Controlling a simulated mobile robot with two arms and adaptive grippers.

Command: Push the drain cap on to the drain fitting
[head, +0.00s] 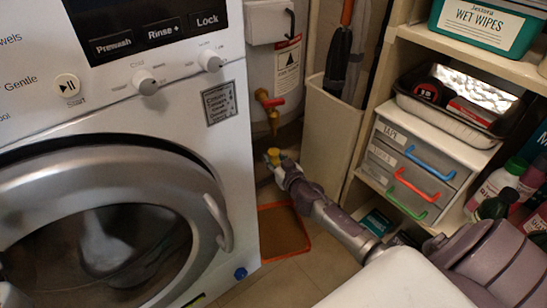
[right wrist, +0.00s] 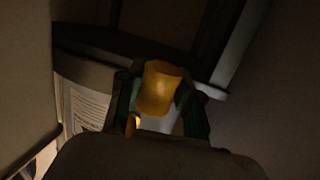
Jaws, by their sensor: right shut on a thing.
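My right gripper (head: 273,158) reaches into the gap between the washing machine and the shelves. It is shut on a yellow drain cap (head: 272,152). In the right wrist view the cap (right wrist: 160,88) shows as a yellow cup shape between the two dark fingers (right wrist: 158,98). A brass drain fitting (head: 272,121) with a red handle sticks out from the white tank, just above the gripper in the head view. The cap and fitting look apart in the head view, but their depth is hard to judge. My left gripper is not in view.
The washing machine (head: 235,125) stands close on the left. A tall beige bin (head: 325,135) with umbrellas and the shelf unit (head: 460,48) with drawers (head: 412,165) stand on the right. An orange-rimmed tray (head: 284,232) lies on the floor below. The gap is narrow.

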